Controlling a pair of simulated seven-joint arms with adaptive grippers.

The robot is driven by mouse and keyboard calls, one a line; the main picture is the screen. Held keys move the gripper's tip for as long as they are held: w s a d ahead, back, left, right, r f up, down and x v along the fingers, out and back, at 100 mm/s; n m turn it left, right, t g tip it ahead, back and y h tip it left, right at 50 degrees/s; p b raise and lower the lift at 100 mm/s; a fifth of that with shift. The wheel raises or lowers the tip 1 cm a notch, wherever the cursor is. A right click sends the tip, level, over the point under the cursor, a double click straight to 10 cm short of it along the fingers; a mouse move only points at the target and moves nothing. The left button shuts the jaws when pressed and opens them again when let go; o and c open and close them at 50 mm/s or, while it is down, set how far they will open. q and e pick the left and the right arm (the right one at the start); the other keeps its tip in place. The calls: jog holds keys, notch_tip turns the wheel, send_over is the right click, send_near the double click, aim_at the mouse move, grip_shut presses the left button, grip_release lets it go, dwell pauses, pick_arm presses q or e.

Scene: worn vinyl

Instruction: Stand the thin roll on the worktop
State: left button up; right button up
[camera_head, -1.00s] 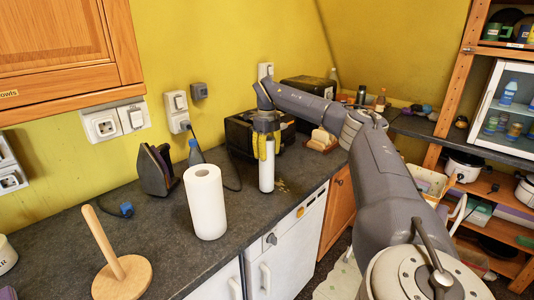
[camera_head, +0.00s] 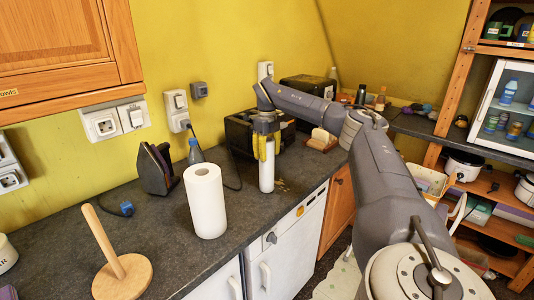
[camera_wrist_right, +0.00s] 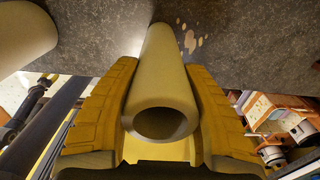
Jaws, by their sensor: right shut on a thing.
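The thin roll (camera_head: 267,170) is a slim white tube standing upright at the worktop (camera_head: 150,235), behind and right of the thick roll. My right gripper (camera_head: 264,148) points down and is shut around the roll's upper end. In the right wrist view, the thin roll (camera_wrist_right: 162,95) runs away between the two yellow fingers (camera_wrist_right: 160,115), its hollow end facing the camera. Its far end meets the dark worktop surface in that view, but I cannot tell whether it bears fully on it. My left gripper is not in view.
A thick white paper roll (camera_head: 205,203) stands nearer on the worktop. A wooden holder with a peg (camera_head: 122,275) is at the front left. An iron (camera_head: 157,170) and a black toaster (camera_head: 245,130) stand near the wall. The worktop's front edge runs close by the thin roll.

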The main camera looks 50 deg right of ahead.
jog(key=shift+f, duration=0.25)
dwell(0.4)
jog(key=o, duration=1.4)
jog(key=shift+o, duration=0.2)
jog(key=shift+r, duration=0.1)
notch_tip(320, 180, up, 8)
jog(key=shift+f, duration=0.2)
dwell(1.0)
jog(key=shift+r, duration=0.15)
dwell(0.3)
notch_tip(320, 180, up, 12)
dwell(0.8)
